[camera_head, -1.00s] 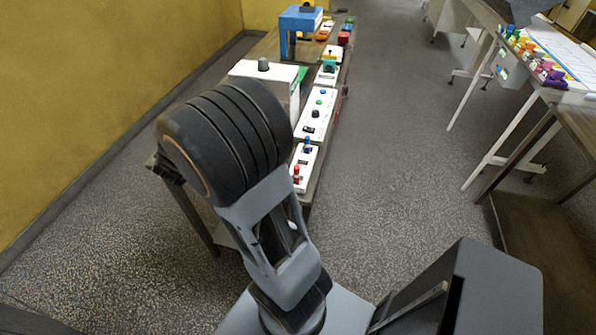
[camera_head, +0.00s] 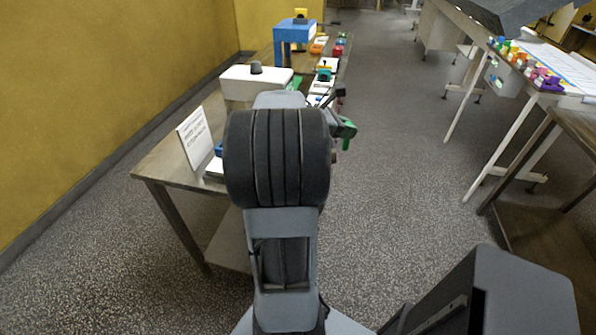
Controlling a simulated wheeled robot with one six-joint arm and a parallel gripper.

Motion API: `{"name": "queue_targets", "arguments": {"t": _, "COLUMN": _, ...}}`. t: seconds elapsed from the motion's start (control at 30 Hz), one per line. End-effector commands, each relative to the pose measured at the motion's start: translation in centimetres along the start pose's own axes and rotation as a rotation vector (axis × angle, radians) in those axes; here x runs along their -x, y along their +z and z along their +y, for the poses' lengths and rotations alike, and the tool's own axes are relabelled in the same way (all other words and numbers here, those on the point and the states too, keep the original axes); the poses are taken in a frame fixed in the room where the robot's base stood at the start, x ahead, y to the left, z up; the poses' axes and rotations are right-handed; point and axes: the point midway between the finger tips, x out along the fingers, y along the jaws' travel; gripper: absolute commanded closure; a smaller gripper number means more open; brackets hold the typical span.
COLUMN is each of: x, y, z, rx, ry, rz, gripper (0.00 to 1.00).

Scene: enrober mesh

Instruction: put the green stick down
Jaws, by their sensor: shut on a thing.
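A green piece, which I take for the green stick (camera_head: 348,132), shows just right of my thick arm joint, off the right edge of the bench (camera_head: 160,172). My gripper (camera_head: 341,121) is shut on it; the dark jaws are small and partly hidden behind my arm. The green piece appears to hang in the air, with the grey floor behind it. I cannot tell its height over the floor or its exact tilt.
On the bench stand a white sign (camera_head: 195,138), a white box with a dark knob (camera_head: 256,79) and a blue frame (camera_head: 294,32). My arm hides part of the bench. A table with several coloured pieces (camera_head: 540,75) is at right. Open floor (camera_head: 405,150) lies between.

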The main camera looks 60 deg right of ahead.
Motion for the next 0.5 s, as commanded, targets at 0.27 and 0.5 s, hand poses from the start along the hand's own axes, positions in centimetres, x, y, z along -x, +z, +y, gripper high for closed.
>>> {"name": "queue_targets", "arguments": {"t": 0.27, "x": 4.2, "y": -4.9, "z": 2.8, "rx": 0.004, "ry": -0.002, "rz": -0.002, "gripper": 1.00}}
{"name": "queue_targets", "arguments": {"t": 0.5, "x": 6.2, "y": -9.6, "z": 4.6, "rx": 0.003, "ry": -0.004, "rz": -0.002, "gripper": 1.00}}
